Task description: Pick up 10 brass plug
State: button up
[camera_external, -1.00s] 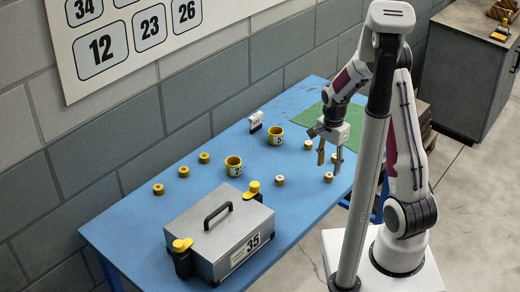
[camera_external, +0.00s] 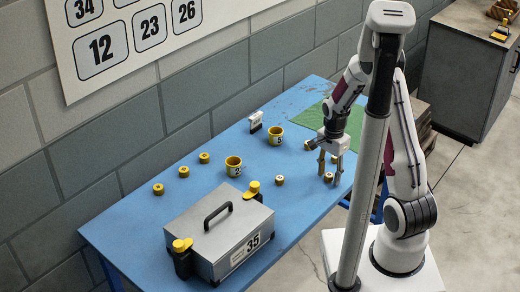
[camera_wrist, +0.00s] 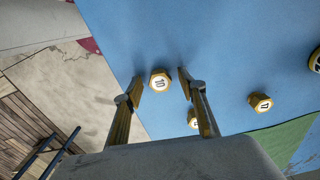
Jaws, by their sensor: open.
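The brass plug marked 10 (camera_wrist: 160,80) lies on the blue table in the wrist view, its number facing up. It sits between the two fingertips of my gripper (camera_wrist: 157,82), with a gap on both sides. In the external view my gripper (camera_external: 329,178) points down near the table's right edge, its fingers apart around the same plug (camera_external: 328,178). My gripper is open and empty. Whether the fingertips touch the table cannot be told.
Other plugs (camera_wrist: 260,101) lie close by, one (camera_wrist: 193,123) partly behind the right finger. Two yellow cups (camera_external: 233,167) and a grey box marked 35 (camera_external: 228,235) stand to the left. A green mat (camera_external: 306,119) lies behind. The blue table (camera_external: 300,215) is clear at the front right.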

aim_at(329, 175)
grip_shut()
jog(key=shift+r, duration=0.15)
notch_tip(329, 175, up, 10)
dwell(0.8)
